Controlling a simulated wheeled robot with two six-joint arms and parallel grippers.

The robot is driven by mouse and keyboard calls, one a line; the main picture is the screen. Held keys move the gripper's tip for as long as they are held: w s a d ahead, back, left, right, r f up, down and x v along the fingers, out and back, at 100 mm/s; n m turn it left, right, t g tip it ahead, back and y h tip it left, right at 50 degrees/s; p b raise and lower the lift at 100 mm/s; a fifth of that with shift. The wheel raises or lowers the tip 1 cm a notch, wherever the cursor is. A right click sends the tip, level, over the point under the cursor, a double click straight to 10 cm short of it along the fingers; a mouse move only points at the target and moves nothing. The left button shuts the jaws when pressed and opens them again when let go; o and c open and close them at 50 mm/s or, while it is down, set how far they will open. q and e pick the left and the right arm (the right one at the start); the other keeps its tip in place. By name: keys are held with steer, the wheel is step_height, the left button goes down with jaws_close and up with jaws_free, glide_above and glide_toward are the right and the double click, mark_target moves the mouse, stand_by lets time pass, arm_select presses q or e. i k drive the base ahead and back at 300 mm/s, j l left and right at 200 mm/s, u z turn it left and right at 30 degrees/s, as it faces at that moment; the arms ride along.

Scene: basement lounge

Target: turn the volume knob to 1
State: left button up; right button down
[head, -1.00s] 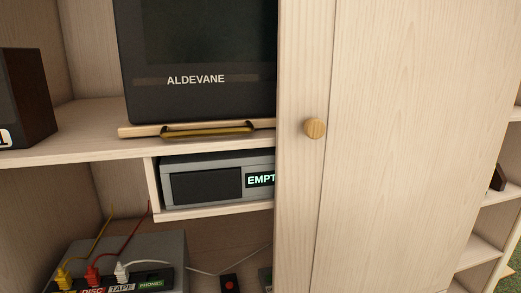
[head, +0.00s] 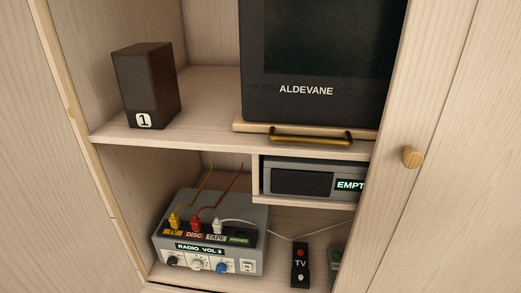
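A grey amplifier box (head: 260,212) sits on the lower shelf, at the lower left of the head view. Its front display (head: 200,249) reads "RADIO VOL 2". Below the display are a black knob (head: 172,261), a white knob (head: 197,264) and a blue knob (head: 221,267). Their small labels are too small to read, so I cannot tell from labels which one is the volume knob. Neither of my grippers is in view.
Yellow, red and white plugs (head: 217,227) with cables stand on the amplifier's top. A TV remote (head: 300,265) lies to its right. Above are a speaker marked 1 (head: 146,85), a television (head: 315,60) and a player reading "EMPT" (head: 300,182). A door with a round knob (head: 411,157) covers the right side.

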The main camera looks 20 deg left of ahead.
mark_target(196, 265)
steer(key=u, duration=1.2)
